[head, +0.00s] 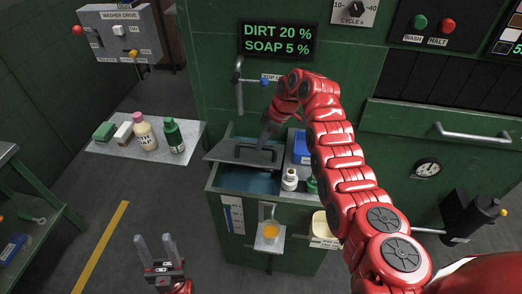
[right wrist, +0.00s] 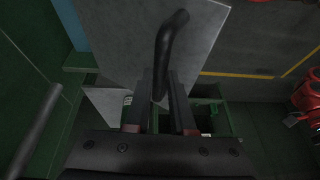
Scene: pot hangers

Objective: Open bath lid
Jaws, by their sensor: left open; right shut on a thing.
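The bath lid (head: 230,150) is a grey plate over the green bath (head: 212,190). It is raised at the front, and blue bath interior (head: 250,182) shows beneath it. In the right wrist view the lid (right wrist: 115,35) fills the upper middle, with its dark bar handle (right wrist: 163,50) standing out toward the camera. My right gripper (head: 266,140) is shut on that handle; in the right wrist view its fingers (right wrist: 160,105) lie on both sides of the bar. My left gripper (head: 156,248) is open and empty, low over the floor, away from the bath.
A side shelf (head: 105,147) left of the bath holds bottles (head: 174,137) and blocks. A bent tap pipe (head: 239,80) stands behind the lid. A blue box (head: 301,145) and white bottle (head: 290,180) are right of it. A small tray (head: 268,243) juts out in front.

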